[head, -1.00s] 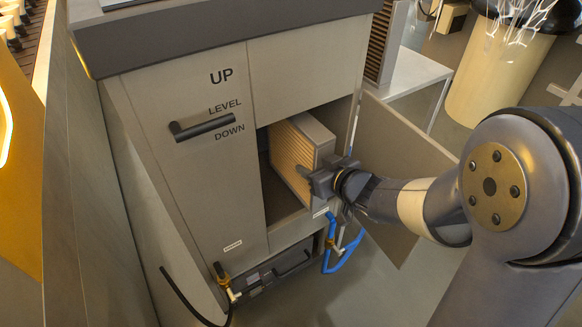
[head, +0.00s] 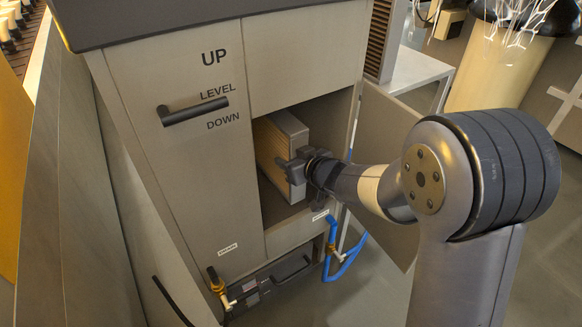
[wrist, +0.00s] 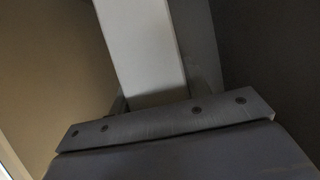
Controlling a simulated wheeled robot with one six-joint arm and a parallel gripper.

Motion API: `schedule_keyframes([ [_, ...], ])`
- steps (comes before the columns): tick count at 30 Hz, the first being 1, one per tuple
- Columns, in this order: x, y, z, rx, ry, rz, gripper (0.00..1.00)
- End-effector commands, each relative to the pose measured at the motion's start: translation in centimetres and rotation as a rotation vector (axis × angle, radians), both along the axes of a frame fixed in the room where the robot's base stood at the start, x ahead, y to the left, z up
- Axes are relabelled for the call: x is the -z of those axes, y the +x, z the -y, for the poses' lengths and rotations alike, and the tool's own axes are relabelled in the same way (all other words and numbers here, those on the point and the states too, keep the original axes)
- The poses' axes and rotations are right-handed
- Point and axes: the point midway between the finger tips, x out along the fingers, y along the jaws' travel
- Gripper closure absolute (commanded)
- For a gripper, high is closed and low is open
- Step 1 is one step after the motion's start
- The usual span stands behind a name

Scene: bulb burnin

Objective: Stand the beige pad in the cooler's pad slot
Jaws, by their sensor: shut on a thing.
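The beige pad (head: 270,148) has a ribbed face and a grey frame edge. In the head view it stands upright, mostly inside the open compartment of the cooler (head: 180,200). My gripper (head: 293,170) is shut on the pad's near edge at the compartment mouth. In the wrist view the pad's pale edge (wrist: 142,45) rises from behind the dark gripper body (wrist: 170,125); the fingertips are mostly hidden there. The slot's floor and the pad's lower far end are too dark to make out.
The compartment's door (head: 388,150) hangs open to the right, close to my arm. A blue hose (head: 345,262) loops below the opening. A black lever handle (head: 195,112) sticks out at the upper left. A pale table (head: 415,70) stands behind.

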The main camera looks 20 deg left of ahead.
Motion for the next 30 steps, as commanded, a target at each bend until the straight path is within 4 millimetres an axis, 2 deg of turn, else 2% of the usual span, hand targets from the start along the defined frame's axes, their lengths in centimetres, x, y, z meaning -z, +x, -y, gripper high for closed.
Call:
schedule_keyframes([
  [1, 1.34, 0.02, -0.01, 0.000, 0.001, 0.001, 0.86],
  [2, 1.59, 0.07, -0.06, 0.000, 0.002, 0.001, 0.86],
  [17, 2.01, 0.27, -0.31, 0.000, 0.001, 0.001, 0.86],
  [18, 1.95, 0.25, -0.29, 0.000, -0.001, -0.001, 0.51],
  [25, 1.93, 0.25, -0.29, 0.000, -0.001, -0.001, 0.33],
  [30, 1.93, 0.25, -0.29, 0.000, -0.001, -0.001, 0.33],
])
